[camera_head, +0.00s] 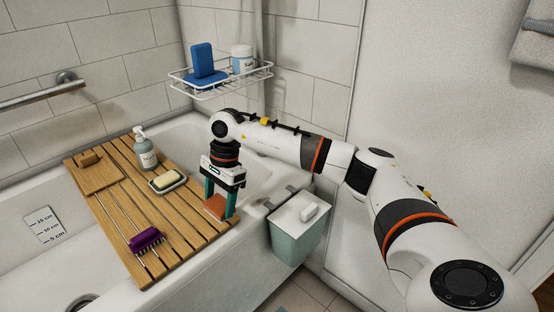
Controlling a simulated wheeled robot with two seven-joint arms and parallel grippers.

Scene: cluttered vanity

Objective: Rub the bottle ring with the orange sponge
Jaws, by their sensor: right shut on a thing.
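The orange sponge (215,207) is at the right end of the slatted wooden bath tray (112,222). My right gripper (219,204) points down and is shut on the sponge, with one teal finger at each side of it. The sponge is low, at the tray's surface; I cannot tell whether it presses on the wood. I cannot make out a bottle ring; the sponge and fingers cover that part of the tray. A pump bottle (147,155) stands upright on the far part of the tray. My left gripper is not in view.
A green bin (297,238) hangs right of the tub. A wire shelf (222,79) with a blue sponge and jar is above.

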